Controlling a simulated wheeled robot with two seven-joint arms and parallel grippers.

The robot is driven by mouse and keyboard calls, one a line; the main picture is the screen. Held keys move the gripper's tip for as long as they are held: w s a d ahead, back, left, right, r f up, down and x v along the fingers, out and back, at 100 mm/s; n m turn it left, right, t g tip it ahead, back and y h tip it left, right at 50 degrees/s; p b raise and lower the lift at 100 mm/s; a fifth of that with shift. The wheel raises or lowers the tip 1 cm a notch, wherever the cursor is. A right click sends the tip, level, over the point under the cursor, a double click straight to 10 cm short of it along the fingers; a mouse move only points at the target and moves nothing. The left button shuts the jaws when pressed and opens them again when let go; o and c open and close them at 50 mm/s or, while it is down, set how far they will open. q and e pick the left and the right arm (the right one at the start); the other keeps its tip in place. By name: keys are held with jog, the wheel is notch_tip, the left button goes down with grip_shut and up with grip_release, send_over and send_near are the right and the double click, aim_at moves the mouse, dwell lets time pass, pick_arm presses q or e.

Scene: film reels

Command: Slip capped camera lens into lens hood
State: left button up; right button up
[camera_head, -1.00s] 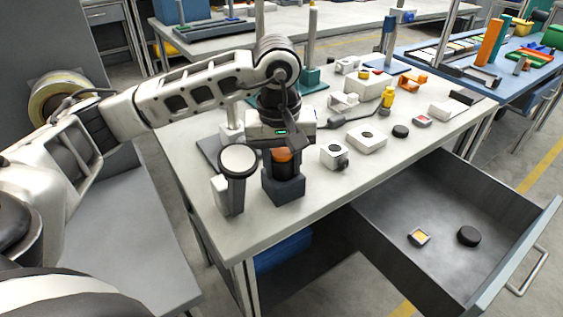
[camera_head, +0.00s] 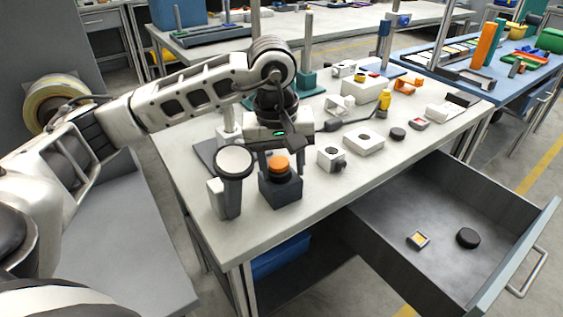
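The capped lens shows as an orange cap (camera_head: 279,164) on a dark round body (camera_head: 283,176). It stands upright in the top of a dark blue-grey square block (camera_head: 281,193), likely the lens hood or its holder; I cannot tell which. How deep the lens sits is hidden. My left gripper (camera_head: 284,157) is directly above the block. Its fingers are apart, on either side of the orange cap, and appear clear of it. My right gripper is out of view.
A dark post with a pale round top (camera_head: 235,161) stands close left of the block. A small white box (camera_head: 331,158) and a flat white box (camera_head: 364,144) lie to the right. An open drawer (camera_head: 400,205) holds a black disc (camera_head: 468,238).

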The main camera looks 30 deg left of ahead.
aim_at(278, 187)
pick_arm(q)
jog(key=shift+g, duration=0.7)
jog(key=f, duration=0.1)
jog(key=s+f, duration=0.1)
jog(key=f, duration=0.1)
jog(key=s+f, duration=0.1)
jog(key=shift+d+f, duration=0.2)
jog(key=shift+f, duration=0.2)
jog(key=shift+r, duration=0.35)
jog(key=shift+w+a+r+p, duration=0.1)
jog(key=shift+r+p, duration=1)
jog(key=shift+a+r+p, duration=0.15)
jog(key=shift+r+p, duration=0.35)
jog(key=shift+r, duration=0.25)
jog(key=shift+a+r+p, duration=0.1)
jog(key=shift+r+p, duration=0.35)
jog(key=shift+r, duration=0.25)
jog(key=shift+s+a+r+p, duration=0.1)
jog(key=shift+s+r+p, duration=0.1)
jog(key=shift+r+p, duration=0.9)
jog(key=shift+s+r+p, duration=0.15)
jog(key=shift+r+p, duration=0.3)
jog(key=shift+r, duration=1.2)
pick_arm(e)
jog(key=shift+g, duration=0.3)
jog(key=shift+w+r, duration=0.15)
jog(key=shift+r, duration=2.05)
